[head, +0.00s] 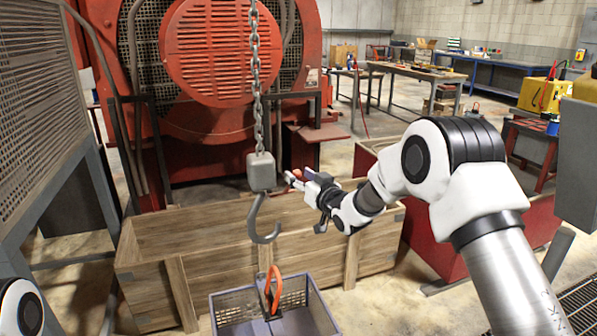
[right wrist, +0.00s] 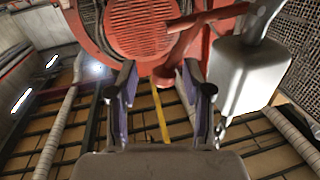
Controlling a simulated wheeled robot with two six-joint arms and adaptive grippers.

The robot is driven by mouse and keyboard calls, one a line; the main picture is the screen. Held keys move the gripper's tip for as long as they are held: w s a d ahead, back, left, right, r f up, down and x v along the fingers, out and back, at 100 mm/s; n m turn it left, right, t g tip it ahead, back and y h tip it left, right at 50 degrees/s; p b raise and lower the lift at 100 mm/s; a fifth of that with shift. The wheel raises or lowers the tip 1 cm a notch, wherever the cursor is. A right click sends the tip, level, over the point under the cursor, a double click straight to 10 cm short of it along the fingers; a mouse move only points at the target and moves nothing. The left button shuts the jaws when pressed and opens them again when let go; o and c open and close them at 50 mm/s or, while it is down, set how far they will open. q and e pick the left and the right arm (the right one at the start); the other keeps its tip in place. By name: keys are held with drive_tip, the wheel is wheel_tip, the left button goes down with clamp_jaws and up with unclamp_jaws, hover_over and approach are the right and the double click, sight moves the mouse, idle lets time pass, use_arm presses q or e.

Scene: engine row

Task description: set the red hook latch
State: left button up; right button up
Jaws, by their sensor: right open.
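A grey hook block (head: 261,171) hangs on a chain, with a grey hook (head: 263,225) below it. A small red part (head: 296,174), which looks like the latch, shows just right of the block at my right gripper's tips. My right gripper (head: 301,181) is open, reaching in from the right. In the right wrist view the block (right wrist: 247,75) is at the right, and a red bar (right wrist: 205,22) slants down to between the open fingers (right wrist: 157,82). I cannot tell whether they touch it. My left gripper is out of view.
A blue-grey crate (head: 225,312) with an orange loop (head: 273,288) stands below the hook. A long wooden crate (head: 195,232) lies behind it, before a large red machine (head: 217,50). A red bin (head: 440,255) stands to the right. Workbenches (head: 420,72) line the back.

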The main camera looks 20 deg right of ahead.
drive_tip(key=shift+w+a+r, duration=0.15)
drive_tip(key=shift+w+a, duration=0.05)
drive_tip(key=shift+w, duration=0.35)
drive_tip(key=shift+w+a+r, duration=0.1)
drive_tip(key=shift+w+a, duration=0.05)
drive_tip(key=shift+a, duration=0.05)
drive_tip(key=shift+c, duration=0.7)
clamp_jaws()
